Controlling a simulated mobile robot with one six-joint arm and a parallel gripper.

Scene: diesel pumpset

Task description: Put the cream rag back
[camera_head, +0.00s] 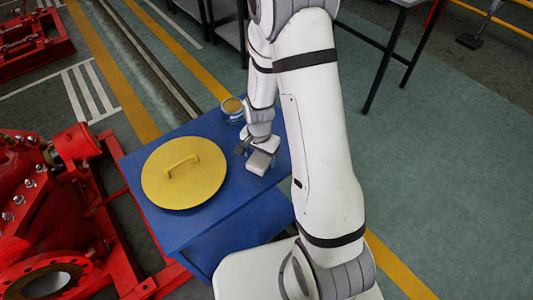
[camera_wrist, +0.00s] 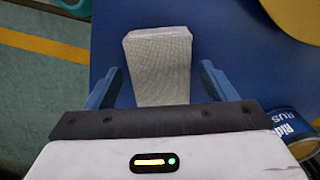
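The cream rag (camera_wrist: 160,62) shows in the wrist view as a pale, block-shaped folded cloth with a woven texture on the blue surface. My gripper (camera_wrist: 161,68) has its two blue fingers apart, one on each side of the rag, with a blue gap visible on both sides. The rag's near end is hidden behind the gripper body. In the head view my gripper (camera_head: 252,152) is low over the blue cart top, and a pale block that looks like the rag (camera_head: 257,167) shows beside it, partly covered by the gripper.
A round yellow lid with a handle (camera_head: 184,174) lies on the blue cart (camera_head: 180,232), left of my gripper. A labelled tin (camera_head: 232,109) stands behind it and shows close by in the wrist view (camera_wrist: 286,128). Red pump machinery (camera_head: 50,200) stands left of the cart.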

